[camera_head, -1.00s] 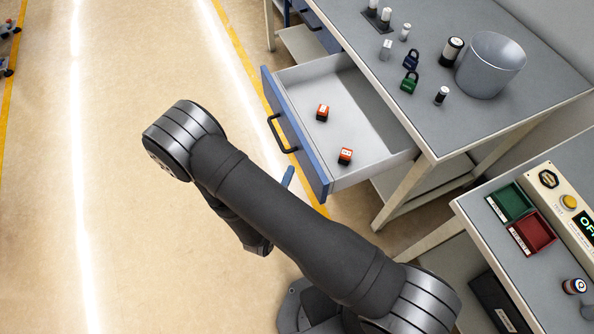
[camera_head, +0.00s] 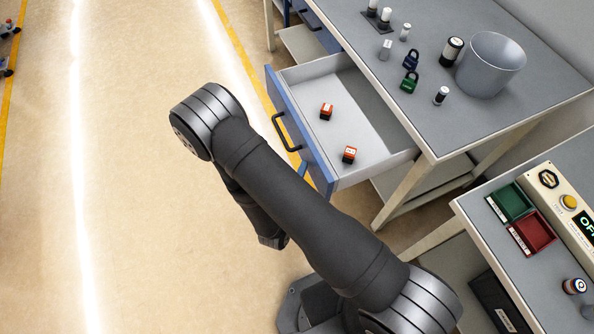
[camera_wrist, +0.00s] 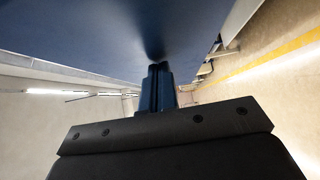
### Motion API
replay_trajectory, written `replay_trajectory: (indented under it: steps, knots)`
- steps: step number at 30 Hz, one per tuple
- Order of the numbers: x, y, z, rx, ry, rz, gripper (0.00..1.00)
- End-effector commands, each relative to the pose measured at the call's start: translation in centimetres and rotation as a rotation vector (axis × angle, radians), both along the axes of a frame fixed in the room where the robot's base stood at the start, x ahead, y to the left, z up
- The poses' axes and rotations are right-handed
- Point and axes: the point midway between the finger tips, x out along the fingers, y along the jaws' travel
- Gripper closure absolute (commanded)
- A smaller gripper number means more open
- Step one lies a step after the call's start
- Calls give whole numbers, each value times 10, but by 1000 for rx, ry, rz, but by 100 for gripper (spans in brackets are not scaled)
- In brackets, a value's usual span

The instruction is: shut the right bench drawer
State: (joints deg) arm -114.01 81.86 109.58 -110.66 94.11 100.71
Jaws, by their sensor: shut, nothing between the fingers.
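The right bench drawer stands open from the bench, with its blue front panel (camera_head: 314,156) facing lower left and a black handle (camera_head: 287,133) on it. The drawer front fills the top of the wrist view (camera_wrist: 90,35). My gripper (camera_wrist: 158,80) is shut and empty, its blue fingertips against or very close to the drawer front. In the head view only a bit of blue finger (camera_head: 302,169) shows, at the front's near end beyond the handle; my arm hides the rest.
The bench top (camera_head: 440,120) carries a grey bin (camera_head: 490,66), padlocks and small cylinders. A second table (camera_head: 500,255) with green and red trays stands at right.

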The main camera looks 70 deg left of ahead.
Motion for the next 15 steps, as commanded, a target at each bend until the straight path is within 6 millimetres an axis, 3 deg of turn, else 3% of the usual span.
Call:
replay_trajectory:
  steps: [15]
  knots:
    - [110,-2,0,-1,0,-11,100]
